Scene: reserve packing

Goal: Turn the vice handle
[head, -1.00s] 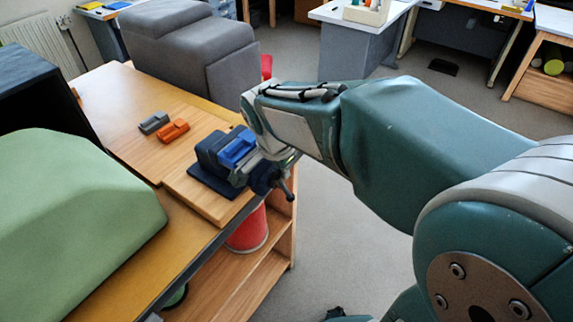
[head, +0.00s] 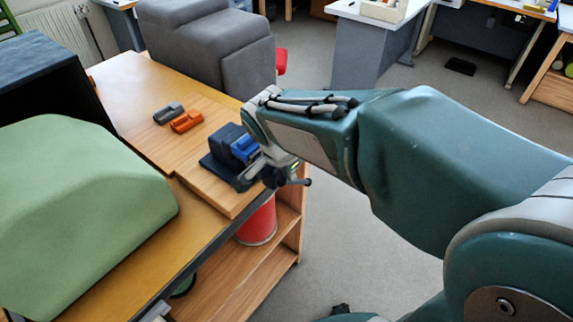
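The dark navy vice (head: 220,162) stands on a wooden board at the right edge of the workbench, with a brighter blue piece (head: 245,148) at its jaws. The vice handle (head: 299,182) is a dark bar at the vice's front, sticking out to the right, nearly level, past the bench edge. My gripper (head: 268,166) is at the front of the vice, at the hub of the handle. My arm's end hides part of the vice, and the fingers are too small and covered to show whether they are closed on the handle.
A grey block (head: 168,112) and an orange block (head: 187,121) lie on the board behind the vice. A large green form (head: 80,215) fills the bench's left. A red bucket (head: 258,224) stands on the shelf below. Floor right of the bench is open.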

